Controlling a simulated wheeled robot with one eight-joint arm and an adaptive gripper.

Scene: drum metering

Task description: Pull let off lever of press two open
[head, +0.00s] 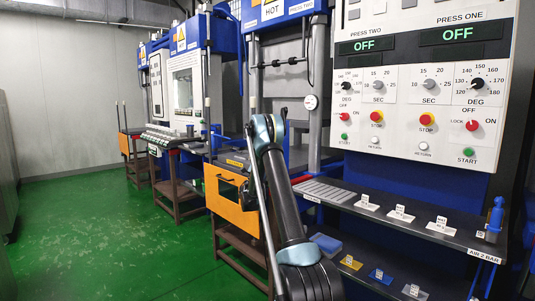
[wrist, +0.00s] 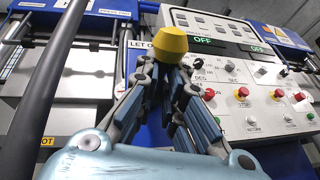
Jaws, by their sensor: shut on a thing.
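In the wrist view, my gripper (wrist: 168,66) has its fingertips closed around a yellow knob (wrist: 170,40), which looks like the handle end of the let off lever. A white label reading "LET O" (wrist: 137,44) shows just behind the knob, partly covered by it. The lever's shaft is hidden by the fingers. Press two (head: 285,70) stands behind my arm in the head view, with blue top and grey columns. In that view my arm hides the gripper and the knob.
The control panel (head: 425,110) with dials and red and green buttons is to the right; both displays read OFF. Below it is a dark shelf (head: 345,200) with labelled plates. An orange panel (head: 230,197) stands left of my arm. Green floor (head: 90,230) is clear at left.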

